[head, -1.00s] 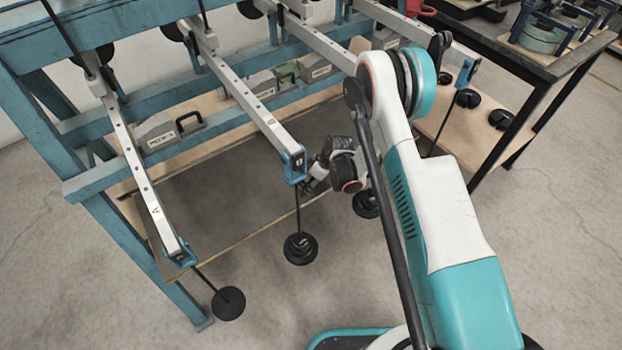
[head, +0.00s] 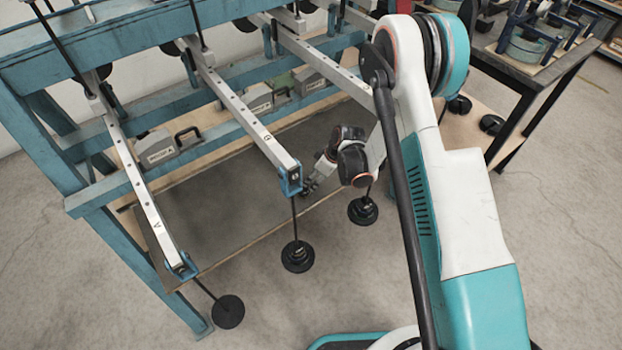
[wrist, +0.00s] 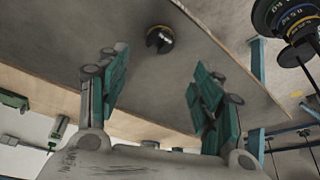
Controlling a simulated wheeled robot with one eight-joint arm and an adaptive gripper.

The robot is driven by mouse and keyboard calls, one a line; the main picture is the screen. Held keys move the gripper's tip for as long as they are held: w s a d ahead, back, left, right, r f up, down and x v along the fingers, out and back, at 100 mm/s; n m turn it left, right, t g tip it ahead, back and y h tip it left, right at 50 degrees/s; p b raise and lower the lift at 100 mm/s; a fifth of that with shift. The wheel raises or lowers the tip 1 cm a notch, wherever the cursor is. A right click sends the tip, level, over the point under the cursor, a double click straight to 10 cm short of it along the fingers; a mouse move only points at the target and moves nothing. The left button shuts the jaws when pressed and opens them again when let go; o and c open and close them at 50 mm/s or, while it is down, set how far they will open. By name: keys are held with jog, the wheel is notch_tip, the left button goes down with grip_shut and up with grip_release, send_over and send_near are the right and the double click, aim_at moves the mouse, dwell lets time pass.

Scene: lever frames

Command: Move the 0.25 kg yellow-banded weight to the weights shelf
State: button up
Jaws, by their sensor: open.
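My gripper (head: 308,184) is beside the end of lever B (head: 262,138) in the head view. In the wrist view its two green-padded fingers (wrist: 158,95) are wide apart with nothing between them. A small dark slotted weight with a yellowish band (wrist: 160,40) lies on the grey board (wrist: 205,62), beyond the fingertips. At the upper right of the wrist view, a hanger carries a stack of dark weights (wrist: 288,22) with a blue band and a yellow band. In the head view, a loaded hanger (head: 298,256) hangs under lever B; its bands are unreadable.
Lever A's hanger (head: 228,311) and another hanger (head: 362,210) hang either side of lever B's. The blue frame (head: 122,192) surrounds the levers. Dark weights (head: 491,124) lie on a wooden surface at right, near a dark table (head: 500,62). Floor in front is clear.

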jog(key=s+d+r+m+t+h, duration=0.1)
jog(key=s+d+r+m, duration=0.15)
jog(key=r, duration=0.85)
jog(key=s+d+r+m+t, duration=0.1)
jog(key=s+d+r, duration=0.15)
jog(key=r, duration=0.75)
jog(key=s+d+r+m+h, duration=0.15)
jog(key=d+r, duration=0.25)
jog(key=r, duration=0.7)
jog(key=s+d+r+m+t, duration=0.1)
jog(key=s+d+r+m, duration=0.1)
jog(key=s, duration=0.5)
jog(key=s+d+r+m+t+h, duration=0.1)
jog(key=s+r, duration=0.3)
jog(key=s, duration=0.4)
jog(key=s+d+r+m, duration=0.3)
jog(key=s+d+m, duration=0.1)
jog(key=s, duration=0.3)
jog(key=shift+s+r+t, duration=0.3)
jog(key=shift+r+t, duration=0.05)
jog(key=shift+t, duration=0.05)
